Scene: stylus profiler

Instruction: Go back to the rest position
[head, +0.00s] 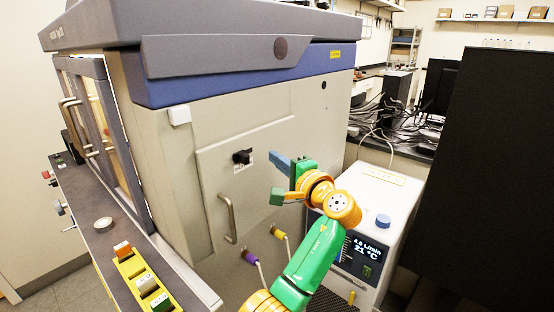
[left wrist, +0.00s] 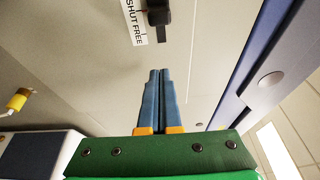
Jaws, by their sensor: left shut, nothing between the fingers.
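My left arm, green and orange, reaches up in the head view in front of the large beige machine. My left gripper (head: 274,159) has its blue fingers close to the machine's side panel, to the right of a black knob (head: 242,156). In the left wrist view the two blue fingers (left wrist: 159,74) lie together, shut and empty. The knob (left wrist: 158,14) shows there beyond the fingertips, apart from them, beside a label reading "SHUT FREE". My right gripper is not in view.
A metal door handle (head: 228,217) sits below the knob. Purple (head: 250,256) and yellow (head: 278,232) fittings are low on the machine. A white chiller box (head: 375,200) with a display stands close to the right of my arm. A yellow rack (head: 148,285) is at lower left.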

